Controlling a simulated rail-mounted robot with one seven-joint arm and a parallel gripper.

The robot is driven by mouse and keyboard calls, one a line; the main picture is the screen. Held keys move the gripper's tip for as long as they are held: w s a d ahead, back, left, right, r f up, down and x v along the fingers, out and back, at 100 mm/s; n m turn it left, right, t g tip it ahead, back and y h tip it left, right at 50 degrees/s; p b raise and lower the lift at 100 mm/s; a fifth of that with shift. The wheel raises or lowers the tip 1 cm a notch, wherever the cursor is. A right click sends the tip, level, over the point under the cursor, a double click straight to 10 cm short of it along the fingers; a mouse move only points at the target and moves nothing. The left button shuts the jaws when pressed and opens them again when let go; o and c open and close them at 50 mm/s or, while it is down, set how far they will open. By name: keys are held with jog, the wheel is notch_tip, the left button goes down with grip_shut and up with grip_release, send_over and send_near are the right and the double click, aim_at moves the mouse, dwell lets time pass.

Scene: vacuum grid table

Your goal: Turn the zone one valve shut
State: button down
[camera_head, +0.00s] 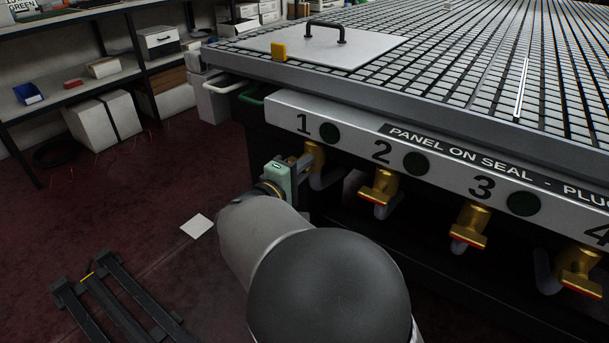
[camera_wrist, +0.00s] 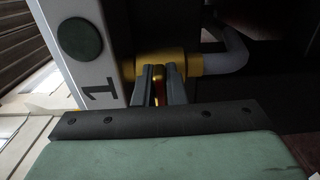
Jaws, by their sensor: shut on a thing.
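The zone one valve (camera_head: 315,154) is a brass fitting under the number 1 on the front panel, at the table's near left corner. In the wrist view its brass body (camera_wrist: 195,64) shows beside the number 1, with a grey hose leading away. My gripper (camera_head: 303,163) is at this valve, partly hidden behind my arm in the head view. In the wrist view the two fingers of my gripper (camera_wrist: 163,82) are closed around the valve's handle (camera_wrist: 161,92), a thin strip of which shows red and yellow between them. Most of the handle is hidden.
Valve two (camera_head: 379,188), valve three (camera_head: 470,226) and valve four (camera_head: 578,268) hang along the panel (camera_head: 350,133) to the right, with red-edged handles. A white plate (camera_head: 320,45) with a black handle lies on the grid table (camera_head: 470,75). Shelves (camera_head: 140,45) stand behind at left.

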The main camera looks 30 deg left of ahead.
jog(key=shift+a, duration=0.1)
dwell(0.4)
jog(key=c, duration=1.5)
grip_release()
jog(key=s+p, duration=0.2)
jog(key=s, duration=0.6)
jog(key=s+p, duration=0.2)
jog(key=s, duration=0.7)
jog(key=shift+s+a, duration=0.2)
jog(key=shift+s, duration=0.05)
